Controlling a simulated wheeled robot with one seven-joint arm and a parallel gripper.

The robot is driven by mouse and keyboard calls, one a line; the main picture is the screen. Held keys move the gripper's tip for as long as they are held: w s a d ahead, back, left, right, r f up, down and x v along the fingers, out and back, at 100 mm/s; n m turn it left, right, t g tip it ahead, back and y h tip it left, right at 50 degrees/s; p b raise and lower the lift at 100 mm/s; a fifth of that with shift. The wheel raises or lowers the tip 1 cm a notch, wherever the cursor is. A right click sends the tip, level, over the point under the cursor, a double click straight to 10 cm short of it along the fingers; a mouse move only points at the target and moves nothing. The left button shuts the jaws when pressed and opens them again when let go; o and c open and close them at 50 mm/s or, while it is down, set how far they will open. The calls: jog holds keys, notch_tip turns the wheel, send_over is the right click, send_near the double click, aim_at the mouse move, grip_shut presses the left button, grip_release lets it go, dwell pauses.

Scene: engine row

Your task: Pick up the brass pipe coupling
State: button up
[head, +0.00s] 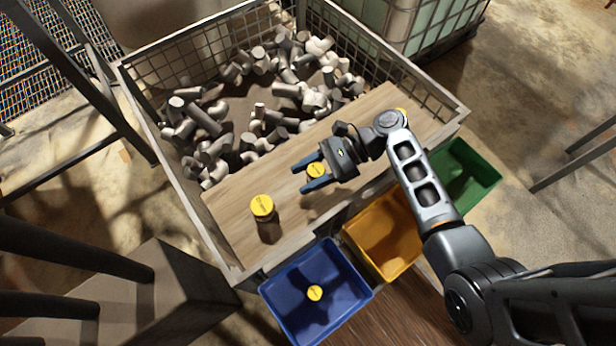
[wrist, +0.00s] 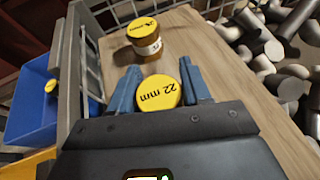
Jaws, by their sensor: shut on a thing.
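My gripper (head: 299,180) is over the wooden board, its blue fingers on both sides of a round yellow-capped coupling (head: 316,170). In the wrist view this coupling (wrist: 156,94) sits between the fingers, and its cap reads "22 mm". Its body is hidden below the cap, so I cannot tell its metal or whether it is clear of the board. A second yellow-capped coupling (head: 262,207) stands upright on the board, left of the gripper. In the wrist view this second coupling (wrist: 149,38) shows a brass-coloured body with a pale label, beyond the fingertips.
The board (head: 231,192) lies across a wire-mesh crate (head: 208,53) holding many grey pipe fittings (head: 203,118). Blue (head: 283,312), yellow (head: 398,252) and green (head: 480,182) bins stand along its near side. A yellow-capped piece (head: 314,293) lies in the blue bin.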

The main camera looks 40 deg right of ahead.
jog(key=w+r+p+v, duration=0.1)
jog(key=r+p+v, duration=0.1)
jog(key=v, duration=1.1)
jog(key=shift+r, duration=0.35)
jog(key=shift+s, duration=0.15)
